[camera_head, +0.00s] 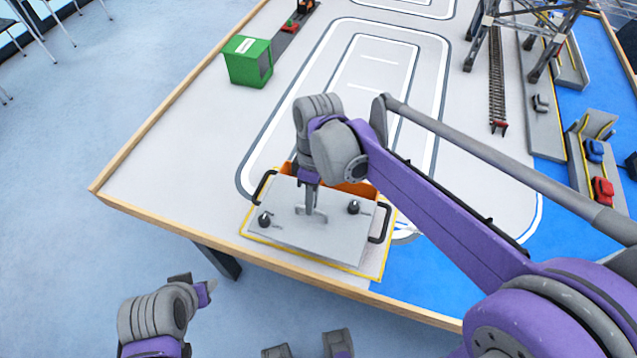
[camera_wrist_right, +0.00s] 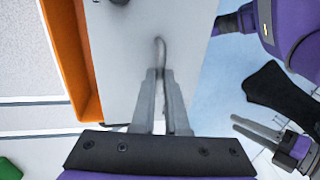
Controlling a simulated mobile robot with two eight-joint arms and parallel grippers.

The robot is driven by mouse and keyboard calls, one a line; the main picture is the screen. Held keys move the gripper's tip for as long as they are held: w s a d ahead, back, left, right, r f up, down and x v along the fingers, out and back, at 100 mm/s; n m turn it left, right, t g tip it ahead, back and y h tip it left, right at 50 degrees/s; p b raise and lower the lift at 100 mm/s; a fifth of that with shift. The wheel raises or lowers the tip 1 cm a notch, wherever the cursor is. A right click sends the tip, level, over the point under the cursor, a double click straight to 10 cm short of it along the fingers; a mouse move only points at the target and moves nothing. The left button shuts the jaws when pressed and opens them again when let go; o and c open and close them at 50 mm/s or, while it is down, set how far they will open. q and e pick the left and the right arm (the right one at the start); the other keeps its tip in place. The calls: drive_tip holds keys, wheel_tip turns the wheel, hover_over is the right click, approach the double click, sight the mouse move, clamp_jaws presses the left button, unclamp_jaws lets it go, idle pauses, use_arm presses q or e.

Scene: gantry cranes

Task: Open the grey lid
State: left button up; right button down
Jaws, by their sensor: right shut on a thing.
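The grey lid (camera_head: 290,232) is a flat plate with a small handle (camera_head: 312,214) in its middle and a black knob (camera_head: 264,220) on each side. It lies over an orange box (camera_head: 358,187), whose orange shows along the lid's far edge. I cannot tell whether the lid is raised. My right gripper (camera_head: 311,208) points down and is shut on the handle. In the right wrist view its fingers (camera_wrist_right: 162,100) close on the handle above the lid (camera_wrist_right: 125,60). My left gripper (camera_head: 200,288) is off the table's front edge, open and empty; it also shows in the wrist view (camera_wrist_right: 262,130).
Black side handles (camera_head: 381,222) flank the lid, inside a yellow outline (camera_head: 388,252). A green box (camera_head: 247,62) stands at the back left. A crane frame (camera_head: 530,30) and rails stand at the back right. The table's left part is clear.

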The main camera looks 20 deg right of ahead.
hover_over(302, 240)
drive_tip(key=c, duration=0.9)
unclamp_jaws()
drive_tip(key=r, duration=0.3)
drive_tip(key=w+r, duration=0.1)
drive_tip(key=r, duration=0.3)
drive_tip(key=d+r+p, duration=0.1)
drive_tip(key=r, duration=0.2)
drive_tip(key=shift+w+d+r, duration=0.1)
drive_tip(key=shift+w+r, duration=0.25)
drive_tip(key=shift+w, duration=0.05)
